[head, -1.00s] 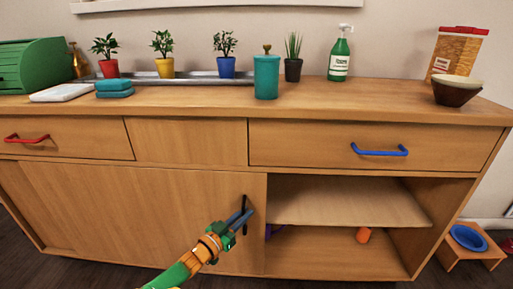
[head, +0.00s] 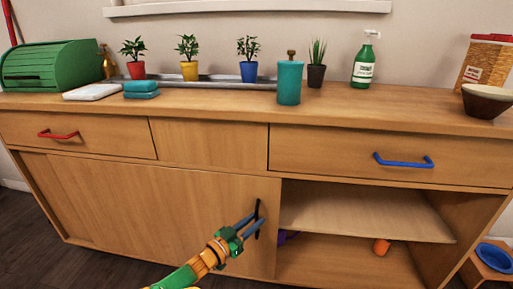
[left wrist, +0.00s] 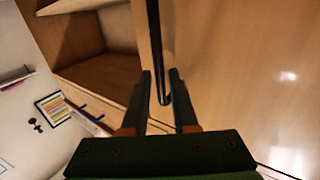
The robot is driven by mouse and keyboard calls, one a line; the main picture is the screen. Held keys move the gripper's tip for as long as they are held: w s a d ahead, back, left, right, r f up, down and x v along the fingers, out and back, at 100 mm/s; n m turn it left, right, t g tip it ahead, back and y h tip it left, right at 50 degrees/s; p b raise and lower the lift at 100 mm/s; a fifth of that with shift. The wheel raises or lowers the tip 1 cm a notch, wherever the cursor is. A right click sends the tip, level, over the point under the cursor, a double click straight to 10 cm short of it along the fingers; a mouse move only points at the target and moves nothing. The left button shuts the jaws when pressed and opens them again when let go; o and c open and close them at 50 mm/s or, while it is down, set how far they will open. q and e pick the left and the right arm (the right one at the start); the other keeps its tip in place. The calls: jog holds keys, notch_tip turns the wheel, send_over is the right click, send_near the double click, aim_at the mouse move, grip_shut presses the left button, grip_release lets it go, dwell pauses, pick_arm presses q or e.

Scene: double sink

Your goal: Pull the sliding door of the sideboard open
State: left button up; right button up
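The sliding door (head: 150,205) of the sideboard is a plain wooden panel covering the left and middle of the lower front. Its upright black handle (head: 257,208) is near its right edge. Right of that edge the shelf compartment (head: 350,212) stands open. My left gripper (head: 256,222) is at the handle. In the left wrist view the handle (left wrist: 157,60) runs down between the two fingers of my left gripper (left wrist: 160,80), and the fingers look apart, with a gap showing beside the bar. My right gripper is not in view.
An orange cup (head: 381,247) and a partly hidden purple item (head: 284,238) are in the lower compartment. Drawers with red (head: 58,135) and blue (head: 404,161) handles are above. Potted plants, a teal canister (head: 289,84) and a spray bottle (head: 364,62) stand on top.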

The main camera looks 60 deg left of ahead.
pick_arm(q)
jog(key=p+v, duration=0.1)
jog(key=v, duration=0.4)
jog(key=shift+s, duration=0.35)
